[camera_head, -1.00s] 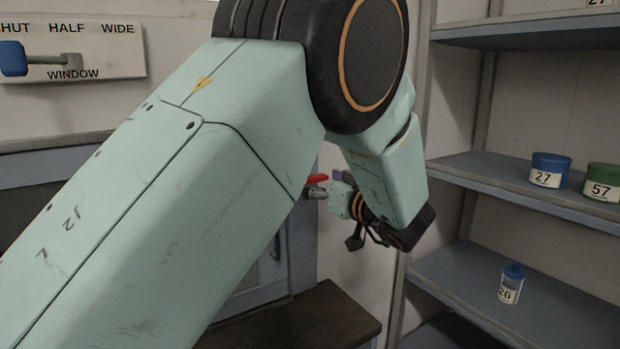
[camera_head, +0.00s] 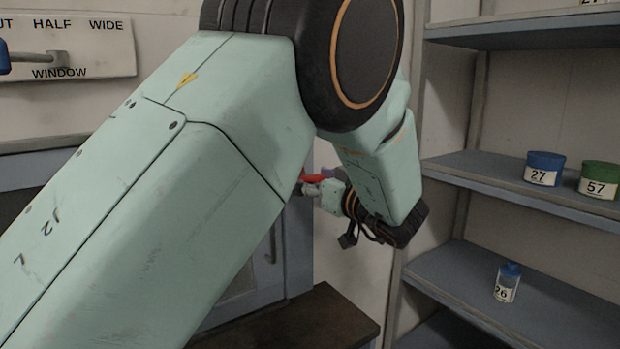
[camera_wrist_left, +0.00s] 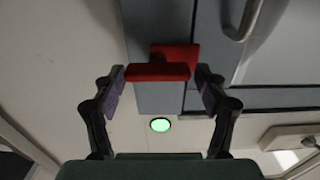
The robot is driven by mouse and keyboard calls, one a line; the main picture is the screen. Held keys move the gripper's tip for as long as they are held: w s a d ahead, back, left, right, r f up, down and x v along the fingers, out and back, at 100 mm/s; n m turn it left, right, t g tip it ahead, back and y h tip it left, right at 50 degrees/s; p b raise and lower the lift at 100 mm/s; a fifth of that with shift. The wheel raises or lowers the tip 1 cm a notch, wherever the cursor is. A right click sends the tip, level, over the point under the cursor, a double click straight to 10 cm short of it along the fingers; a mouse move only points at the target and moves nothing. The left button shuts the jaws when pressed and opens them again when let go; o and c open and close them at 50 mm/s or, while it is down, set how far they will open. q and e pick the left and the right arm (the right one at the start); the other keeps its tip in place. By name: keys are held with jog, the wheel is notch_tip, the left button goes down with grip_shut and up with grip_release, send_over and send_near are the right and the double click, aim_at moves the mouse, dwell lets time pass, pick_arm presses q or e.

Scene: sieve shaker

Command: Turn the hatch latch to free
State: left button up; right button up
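The red hatch latch (camera_head: 314,178) shows in the head view at the right edge of the grey cabinet, partly hidden by my left arm and gripper. In the left wrist view the latch (camera_wrist_left: 157,72) is a red bar lying crosswise on a red base. My left gripper (camera_wrist_left: 161,80) is open, with one purple-padded finger beyond each end of the bar. A small gap shows on each side. In the head view my left gripper (camera_head: 316,187) is small at the latch. My right gripper is in neither view.
A shelf rack (camera_head: 490,178) stands at the right with a blue tub (camera_head: 545,168), a green tub (camera_head: 600,180) and a small bottle (camera_head: 508,283). A metal handle (camera_wrist_left: 246,18) is near the latch. A round green light (camera_wrist_left: 160,125) glows beside it.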

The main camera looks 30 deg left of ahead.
pick_arm(q)
jog(key=shift+w+a+f, duration=0.3)
jog(key=shift+w+a, duration=0.05)
jog(key=c, duration=0.8)
